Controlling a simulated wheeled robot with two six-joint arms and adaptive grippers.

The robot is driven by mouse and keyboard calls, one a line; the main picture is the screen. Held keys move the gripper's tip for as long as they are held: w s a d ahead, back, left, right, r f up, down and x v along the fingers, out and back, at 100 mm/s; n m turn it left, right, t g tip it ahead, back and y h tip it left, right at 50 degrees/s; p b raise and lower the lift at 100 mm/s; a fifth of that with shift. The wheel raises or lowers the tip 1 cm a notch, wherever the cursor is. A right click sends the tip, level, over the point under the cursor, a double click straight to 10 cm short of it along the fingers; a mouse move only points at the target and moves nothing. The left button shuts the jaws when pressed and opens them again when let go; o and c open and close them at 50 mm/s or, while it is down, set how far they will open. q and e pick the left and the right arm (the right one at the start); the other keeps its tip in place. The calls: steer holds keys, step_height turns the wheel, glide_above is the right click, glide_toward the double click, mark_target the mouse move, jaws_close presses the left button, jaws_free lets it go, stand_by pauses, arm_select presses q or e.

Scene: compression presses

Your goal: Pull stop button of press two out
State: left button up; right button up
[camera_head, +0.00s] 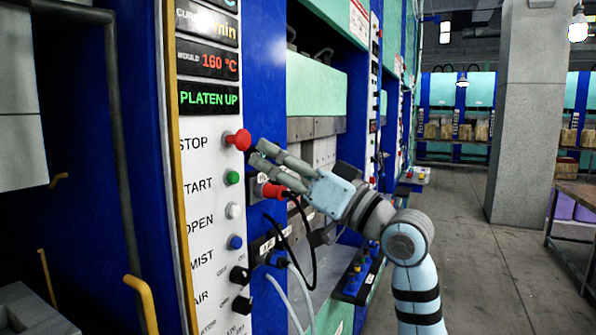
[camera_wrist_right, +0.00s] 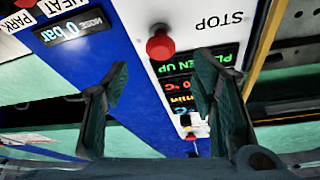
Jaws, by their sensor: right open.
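The red stop button (camera_head: 238,140) sticks out from the white control panel (camera_head: 203,200), beside the printed word STOP. In the right wrist view the red stop button (camera_wrist_right: 160,45) lies ahead, between and beyond the fingers, with a gap to them. My right gripper (camera_head: 258,152) is open and empty, just right of the button in the head view; its two fingers point toward the panel. In the right wrist view the open fingers of my right gripper (camera_wrist_right: 158,85) stand wide apart. Whether the panel belongs to press two cannot be read. My left gripper is not in view.
Below the stop button are a green button (camera_head: 233,177), a white button (camera_head: 233,211), a blue button (camera_head: 235,242) and black knobs. A red connector (camera_head: 273,191) with black cables sits close under my right fingers. A display (camera_head: 208,99) reads PLATEN UP.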

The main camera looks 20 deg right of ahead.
steer(key=v, duration=0.6)
steer(key=shift+s+d, duration=0.1)
